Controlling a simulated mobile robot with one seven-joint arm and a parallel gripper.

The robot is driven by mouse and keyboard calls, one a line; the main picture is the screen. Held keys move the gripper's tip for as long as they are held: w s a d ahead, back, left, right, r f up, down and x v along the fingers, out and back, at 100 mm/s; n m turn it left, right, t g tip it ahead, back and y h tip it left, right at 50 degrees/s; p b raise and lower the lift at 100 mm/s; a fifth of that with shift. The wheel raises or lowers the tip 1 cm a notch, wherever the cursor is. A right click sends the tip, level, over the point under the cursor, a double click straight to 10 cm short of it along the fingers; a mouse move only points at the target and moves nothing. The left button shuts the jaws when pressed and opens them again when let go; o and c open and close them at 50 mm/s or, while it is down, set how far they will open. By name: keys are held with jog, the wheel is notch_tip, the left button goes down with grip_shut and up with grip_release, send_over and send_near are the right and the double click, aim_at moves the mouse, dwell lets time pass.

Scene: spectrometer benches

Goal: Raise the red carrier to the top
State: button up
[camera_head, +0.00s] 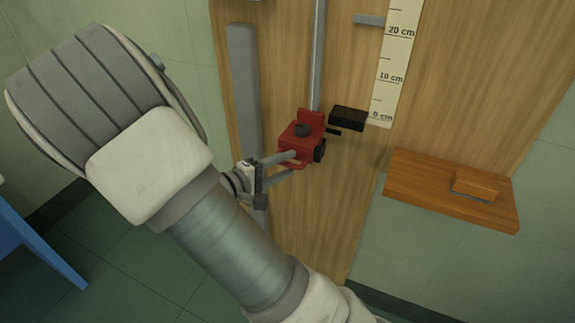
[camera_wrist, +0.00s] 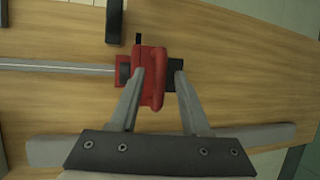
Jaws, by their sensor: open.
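The red carrier (camera_head: 301,140) sits on a vertical grey rail (camera_head: 318,60) on a wooden board, low down near the 0 cm end of the scale (camera_head: 390,75). A black block (camera_head: 348,118) is beside it on the right. My gripper (camera_head: 292,164) reaches the carrier from the front left. In the wrist view my gripper (camera_wrist: 160,73) is open, with one finger on each side of the carrier's red handle (camera_wrist: 158,92). The carrier (camera_wrist: 146,56) shows behind the fingers; whether they touch it I cannot tell.
A wooden shelf (camera_head: 420,185) with a small wooden block (camera_head: 476,186) juts out at the lower right. A long grey strip (camera_head: 243,85) runs down the board's left side. A blue table (camera_head: 35,250) stands at far left. The rail above the carrier looks clear.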

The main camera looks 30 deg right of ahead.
jog(key=shift+w+d+f, duration=0.1)
jog(key=shift+w+d, duration=0.05)
jog(key=shift+d, duration=0.35)
grip_shut()
dwell(1.2)
